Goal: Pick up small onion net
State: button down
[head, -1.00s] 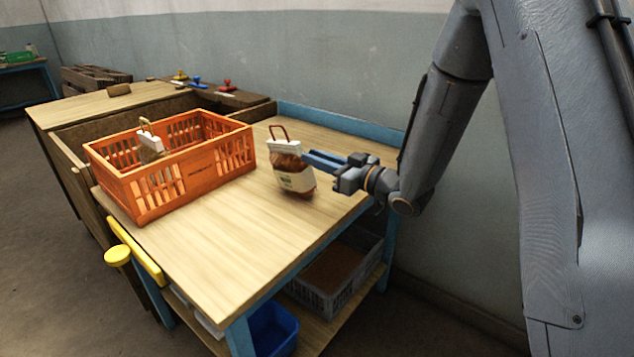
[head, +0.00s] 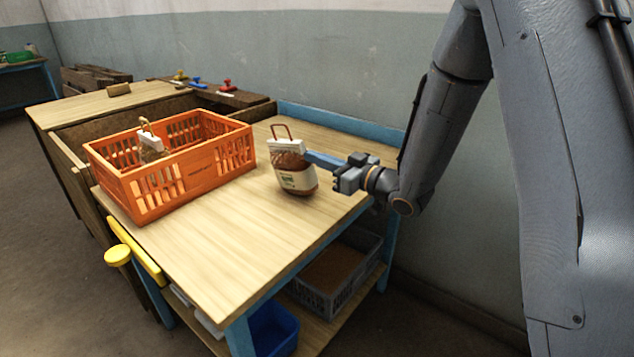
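The small onion net (head: 294,176) is a reddish-brown sack with a white header, a pale label and a red-brown handle loop. It stands upright on the table, right of the orange crate. My gripper (head: 306,157) reaches it from the right, with its blue fingers close together at the neck just below the header. It looks shut on the net there; the far finger is hidden. Whether the net's base still touches the wood is hard to tell.
The orange crate (head: 160,188) holds another sack (head: 151,146) with a white header. The wooden table (head: 235,235) is clear in front. A blue rail (head: 340,122) and wall stand behind. A grey crate (head: 335,275) and blue bin (head: 270,330) sit below.

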jog(key=shift+r, duration=0.1)
dwell(0.6)
notch_tip(320, 180, up, 10)
dwell(0.4)
jog(key=c, duration=2.5)
grip_release()
jog(key=o, duration=2)
